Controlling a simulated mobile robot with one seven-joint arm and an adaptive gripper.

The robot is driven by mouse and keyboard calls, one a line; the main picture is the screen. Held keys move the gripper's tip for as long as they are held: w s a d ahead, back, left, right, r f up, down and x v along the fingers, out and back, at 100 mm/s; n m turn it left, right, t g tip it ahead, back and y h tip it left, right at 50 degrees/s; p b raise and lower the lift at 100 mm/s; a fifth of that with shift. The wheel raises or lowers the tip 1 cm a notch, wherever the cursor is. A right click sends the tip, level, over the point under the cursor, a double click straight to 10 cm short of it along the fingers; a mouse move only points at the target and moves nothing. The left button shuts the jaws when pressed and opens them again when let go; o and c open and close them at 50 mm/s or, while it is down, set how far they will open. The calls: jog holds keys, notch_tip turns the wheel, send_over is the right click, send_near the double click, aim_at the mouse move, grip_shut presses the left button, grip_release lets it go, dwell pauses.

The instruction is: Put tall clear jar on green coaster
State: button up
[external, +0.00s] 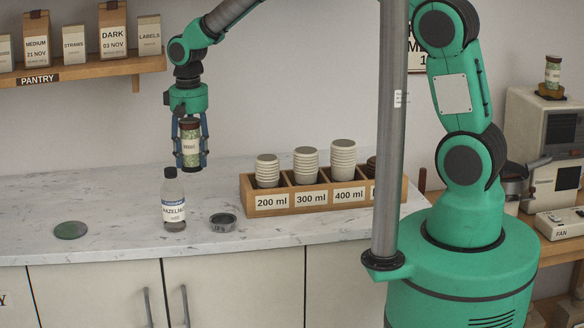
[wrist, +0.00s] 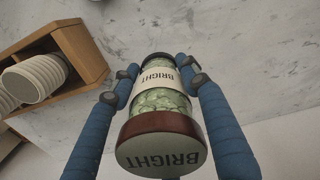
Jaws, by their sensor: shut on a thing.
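The tall clear jar (external: 190,146) has a brown lid, greenish contents and a pale label. It hangs upright above the counter, behind and above the bottle. In the wrist view the jar (wrist: 162,104) shows its lid and label, both reading "BRIGHT". My gripper (external: 191,160) points down and is shut on the jar, with a blue finger on each side. The green coaster (external: 71,231) lies flat and bare at the left of the counter, lower and to the left of my gripper. The coaster does not show in the wrist view.
A hazelnut bottle (external: 173,205) stands between the jar and the coaster in the picture. A small dark dish (external: 222,222) is right of it. A wooden cup rack (external: 315,196) holds stacked cups. A pantry shelf (external: 90,72) hangs upper left. The counter around the coaster is clear.

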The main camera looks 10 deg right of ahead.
aim_at(189, 120)
notch_tip(189, 120, up, 11)
jog(key=shift+r, duration=0.1)
jog(key=s+a+n+p, duration=0.1)
jog(key=s+a, duration=0.7)
jog(key=s, duration=0.3)
jog(key=s+a+n+p, duration=0.1)
jog(key=s+a+p, duration=0.1)
jog(key=s+a, duration=0.8)
notch_tip(189, 120, down, 15)
jog(key=d, duration=0.1)
jog(key=shift+s+d+b, duration=0.15)
jog(key=shift+d+b, duration=0.05)
jog(key=shift+b, duration=0.1)
jog(key=w+a, duration=0.2)
jog(key=a, duration=0.2)
jog(key=w+a+f, duration=0.1)
jog(key=w+a, duration=0.1)
jog(key=a, duration=0.3)
jog(key=w+a, duration=0.2)
jog(key=a, duration=0.3)
jog(key=shift+w+f, duration=0.15)
jog(key=shift+w+a+b, duration=0.1)
jog(key=shift+a+b, duration=0.1)
jog(key=shift+b, duration=0.1)
jog(key=shift+a+f, duration=0.1)
jog(key=shift+f, duration=1.65)
